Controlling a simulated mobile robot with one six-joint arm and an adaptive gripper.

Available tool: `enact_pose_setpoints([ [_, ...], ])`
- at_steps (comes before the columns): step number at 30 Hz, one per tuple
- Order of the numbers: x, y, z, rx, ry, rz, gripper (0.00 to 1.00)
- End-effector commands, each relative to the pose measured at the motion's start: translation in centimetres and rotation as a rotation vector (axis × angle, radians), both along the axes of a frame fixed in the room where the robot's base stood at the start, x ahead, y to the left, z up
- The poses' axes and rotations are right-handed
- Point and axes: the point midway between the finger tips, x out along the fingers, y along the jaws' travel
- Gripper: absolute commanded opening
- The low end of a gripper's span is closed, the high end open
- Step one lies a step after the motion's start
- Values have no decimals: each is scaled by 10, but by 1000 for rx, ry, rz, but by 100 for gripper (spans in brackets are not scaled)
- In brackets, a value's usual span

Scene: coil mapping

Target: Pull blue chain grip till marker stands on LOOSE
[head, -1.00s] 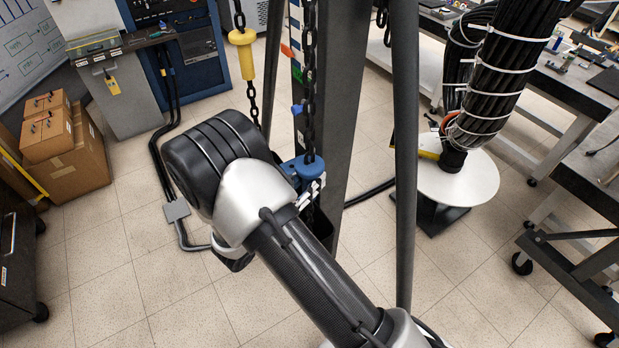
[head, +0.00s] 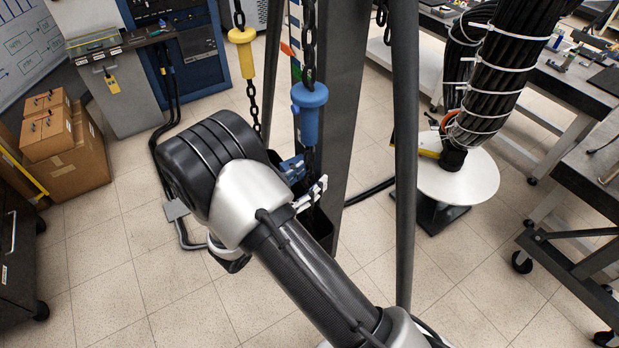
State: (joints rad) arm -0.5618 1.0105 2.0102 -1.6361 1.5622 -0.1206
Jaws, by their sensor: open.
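The blue chain grip (head: 309,112) hangs on a dark chain in front of the dark post. It is upright, above my gripper and apart from it. My gripper (head: 309,182) is open and empty below the grip, near the chain; my wrist hides most of it. A small blue piece (head: 291,166) shows beside my gripper; I cannot tell what it belongs to. A narrow scale with coloured bands (head: 293,48) runs beside the post, partly behind the chain and grip. I cannot make out the marker or read LOOSE.
A yellow chain grip (head: 242,52) hangs on another chain to the left. The dark post (head: 345,100) and a thinner pole (head: 405,160) stand right of the chain. A thick cable bundle (head: 495,90) rises over a round white plate (head: 470,180).

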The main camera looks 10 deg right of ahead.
Motion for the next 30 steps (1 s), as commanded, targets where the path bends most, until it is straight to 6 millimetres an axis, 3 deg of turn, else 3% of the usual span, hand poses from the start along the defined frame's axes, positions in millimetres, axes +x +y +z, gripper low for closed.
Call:
enact_pose_setpoints([
  [15, -58, 80, 0, -1, 1, 4, 50],
  [30, -66, 90, 0, -1, 1, 0, 50],
])
